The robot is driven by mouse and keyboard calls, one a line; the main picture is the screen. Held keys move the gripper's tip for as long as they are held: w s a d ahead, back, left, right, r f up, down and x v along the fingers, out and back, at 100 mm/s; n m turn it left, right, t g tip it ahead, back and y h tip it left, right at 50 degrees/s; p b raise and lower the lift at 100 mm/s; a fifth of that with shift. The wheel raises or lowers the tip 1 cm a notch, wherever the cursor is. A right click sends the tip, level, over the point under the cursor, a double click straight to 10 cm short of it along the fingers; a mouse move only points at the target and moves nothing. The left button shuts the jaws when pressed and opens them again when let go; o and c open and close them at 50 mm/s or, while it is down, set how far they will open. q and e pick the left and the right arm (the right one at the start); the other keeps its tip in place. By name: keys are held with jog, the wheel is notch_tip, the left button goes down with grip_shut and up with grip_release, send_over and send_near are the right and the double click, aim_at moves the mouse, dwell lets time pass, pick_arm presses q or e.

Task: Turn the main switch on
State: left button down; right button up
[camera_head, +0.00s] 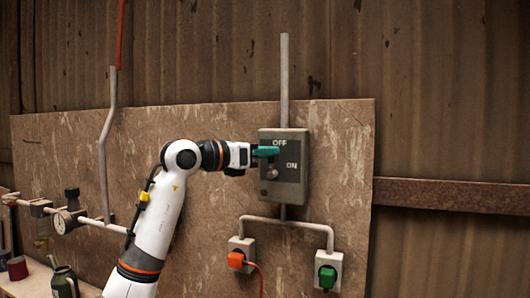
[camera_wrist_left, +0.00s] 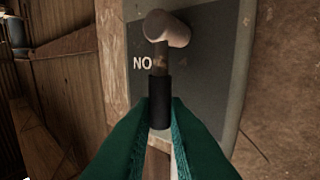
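The main switch is a grey box (camera_head: 297,190) on the board, with OFF lettered at its top and ON at its right. Its lever has a round grey pivot (camera_head: 271,173) low on the box. The lever points up from there, toward OFF. In the left wrist view the box is upside down, and the lever's black grip (camera_wrist_left: 159,88) runs from the pivot to my fingers. My left gripper (camera_head: 268,151) has its teal fingers (camera_wrist_left: 160,112) on both sides of the grip's end, seemingly closed on it. It hides the lever's upper part in the head view. My right gripper is out of view.
Below the box, an orange plug (camera_head: 236,260) and a green plug (camera_head: 327,277) sit in sockets on a branching conduit (camera_head: 285,219). A pipe with a gauge (camera_head: 62,222) and several cans on a bench are at the left. The space right of the box is clear.

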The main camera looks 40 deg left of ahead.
pick_arm(q)
jog(key=shift+r, duration=0.1)
jog(key=d+m+g+p, duration=0.1)
jog(key=p, duration=0.1)
jog(key=d+m+g+y+p, duration=0.1)
jog(key=m+p, duration=0.1)
jog(key=p, duration=0.1)
jog(key=d+m+g+y+p, duration=0.1)
jog(key=p, duration=0.2)
jog(key=shift+w+m, duration=0.35)
jog(key=shift+m, duration=0.05)
jog(key=shift+w+d+f+m+g+y+p, duration=0.15)
jog(key=shift+d+f+m+g+y+p, duration=0.3)
jog(key=shift+m+y+p, duration=0.45)
jog(key=shift+d+f+m+g+y+p, duration=0.25)
jog(key=shift+d+m+g+y+p, duration=0.1)
jog(key=shift+d+m+p, duration=0.1)
jog(key=shift+w+d+f+m+y+p, duration=0.15)
jog(key=shift+d+f+m+y+p, duration=0.2)
jog(key=shift+m+y, duration=0.2)
jog(key=shift+d+f+m+g+y, duration=0.2)
jog(key=shift+f+m+g+y, duration=0.3)
jog(key=shift+f+m+y, duration=0.15)
jog(key=shift+w+d+f+m+g+y, duration=0.15)
jog(key=shift+f+m+g+y, duration=0.15)
jog(key=shift+f+m+y, duration=0.6)
jog(key=shift+r, duration=0.1)
